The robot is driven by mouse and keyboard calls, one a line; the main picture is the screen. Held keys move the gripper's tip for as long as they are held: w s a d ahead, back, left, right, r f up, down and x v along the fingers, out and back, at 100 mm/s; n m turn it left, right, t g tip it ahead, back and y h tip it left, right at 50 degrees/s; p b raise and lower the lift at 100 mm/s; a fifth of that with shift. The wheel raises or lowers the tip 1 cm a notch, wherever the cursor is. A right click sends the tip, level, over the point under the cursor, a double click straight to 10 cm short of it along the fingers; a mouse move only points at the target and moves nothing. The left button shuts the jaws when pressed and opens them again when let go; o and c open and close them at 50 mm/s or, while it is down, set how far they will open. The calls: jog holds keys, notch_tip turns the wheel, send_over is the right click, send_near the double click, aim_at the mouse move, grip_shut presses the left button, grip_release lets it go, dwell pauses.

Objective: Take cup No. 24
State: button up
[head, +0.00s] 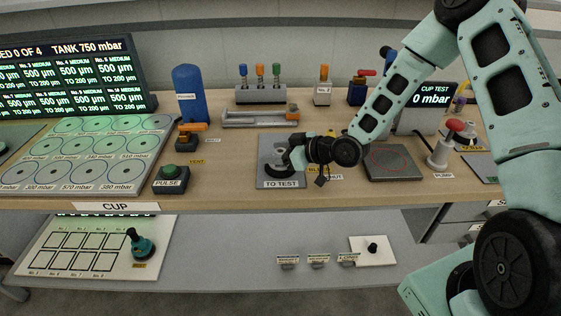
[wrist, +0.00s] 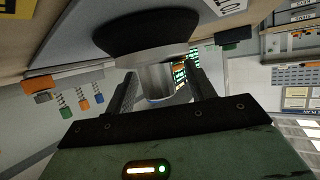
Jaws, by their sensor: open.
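A suction cup (head: 279,172) with a wide black lip sits on the grey TO TEST plate (head: 266,150) in the head view. In the wrist view the same cup (wrist: 145,35) shows its black lip, a pale collar and a silver stem. No number can be read on it, so I cannot tell if it is No. 24. My gripper (head: 290,157) is at the cup, reaching in from the right. In the wrist view the open fingers (wrist: 160,88) stand on either side of the silver stem. My gripper hides part of the cup in the head view.
The grey test pad (head: 392,162) and red-topped pump lever (head: 443,147) stand to the right. The PULSE button (head: 170,179), orange-handled vent valve (head: 190,136) and blue tank (head: 190,92) are to the left.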

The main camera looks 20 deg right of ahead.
jog(key=shift+x, duration=0.8)
jog(key=c, duration=1.1)
jog(key=shift+c, duration=0.2)
